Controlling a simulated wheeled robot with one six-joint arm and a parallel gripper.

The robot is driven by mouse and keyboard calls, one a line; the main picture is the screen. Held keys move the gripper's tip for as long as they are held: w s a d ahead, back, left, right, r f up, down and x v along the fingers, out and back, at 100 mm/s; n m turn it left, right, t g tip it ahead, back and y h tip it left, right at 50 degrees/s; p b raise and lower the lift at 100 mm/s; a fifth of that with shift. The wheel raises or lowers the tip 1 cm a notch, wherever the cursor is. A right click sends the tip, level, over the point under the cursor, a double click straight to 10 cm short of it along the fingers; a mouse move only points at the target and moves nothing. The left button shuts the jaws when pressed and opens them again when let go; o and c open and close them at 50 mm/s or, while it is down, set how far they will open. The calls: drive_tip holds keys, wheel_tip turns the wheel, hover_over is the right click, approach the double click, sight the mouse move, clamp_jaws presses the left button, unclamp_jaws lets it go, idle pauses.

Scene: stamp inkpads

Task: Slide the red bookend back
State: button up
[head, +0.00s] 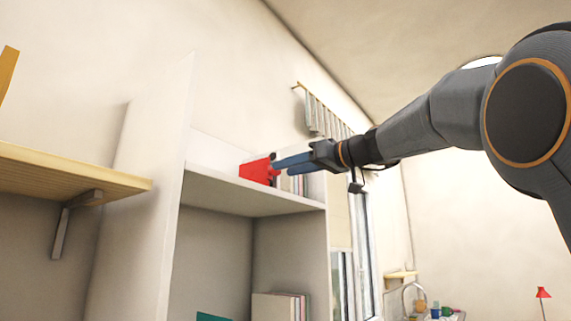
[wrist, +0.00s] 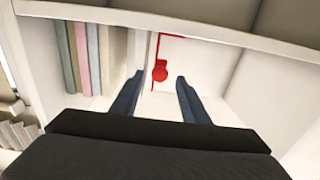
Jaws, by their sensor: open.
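The red bookend (head: 257,171) stands on the upper shelf of the white shelf unit, left of the books in the head view. In the wrist view the bookend (wrist: 160,73) shows a rounded red knob and thin red edges. My gripper (head: 275,163) reaches in from the right at the bookend's height. In the wrist view its two dark blue fingers (wrist: 158,77) are spread apart, with the knob between and about level with their tips. No finger is clearly touching it. Part of the bookend is hidden behind the gripper in the head view.
Books (wrist: 85,60) stand upright to the left in the wrist view, close to the left finger. The white shelf board (head: 235,195) runs below the bookend. A tall side panel (head: 150,165) rises at left. More books (head: 280,306) stand in the lower compartment. A wooden wall shelf (head: 60,172) is farther left.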

drive_tip(key=shift+p+x, duration=0.35)
drive_tip(key=shift+x, duration=0.75)
clamp_jaws()
drive_tip(key=shift+f, duration=0.1)
